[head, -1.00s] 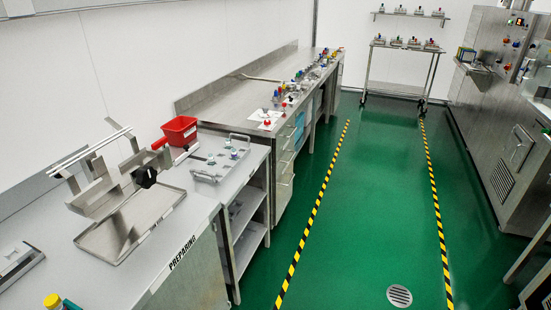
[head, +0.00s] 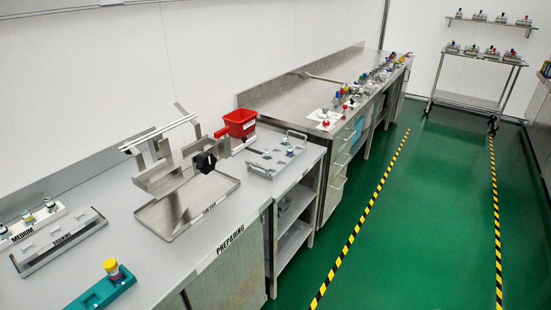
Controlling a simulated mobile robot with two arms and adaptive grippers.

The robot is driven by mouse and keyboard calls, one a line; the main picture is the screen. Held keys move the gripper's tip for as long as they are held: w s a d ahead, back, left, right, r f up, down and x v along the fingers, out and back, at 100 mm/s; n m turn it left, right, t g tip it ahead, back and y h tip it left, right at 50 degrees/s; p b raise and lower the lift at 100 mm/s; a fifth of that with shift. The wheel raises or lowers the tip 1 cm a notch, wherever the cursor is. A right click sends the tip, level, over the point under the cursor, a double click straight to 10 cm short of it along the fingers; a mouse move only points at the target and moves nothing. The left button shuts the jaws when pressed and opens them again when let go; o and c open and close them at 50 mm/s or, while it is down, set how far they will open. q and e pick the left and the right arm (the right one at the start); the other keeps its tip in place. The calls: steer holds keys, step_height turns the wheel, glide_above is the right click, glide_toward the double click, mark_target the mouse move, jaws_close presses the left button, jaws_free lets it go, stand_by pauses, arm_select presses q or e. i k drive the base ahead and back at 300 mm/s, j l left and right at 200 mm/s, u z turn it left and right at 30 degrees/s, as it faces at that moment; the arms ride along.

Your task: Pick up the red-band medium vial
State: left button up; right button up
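A white rack labelled MEDIUM (head: 70,206) stands at the left edge of the counter. A vial with a yellow cap (head: 112,270) stands upright in a teal holder (head: 98,295) at the bottom left. Neither of my grippers is in view.
A metal stand with a black knob (head: 205,162) sits over a shallow tray (head: 215,203). A red bin (head: 240,122) is behind. The green floor (head: 410,220) is clear on the right.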

mark_target(117, 278)
steer(key=u, duration=1.3)
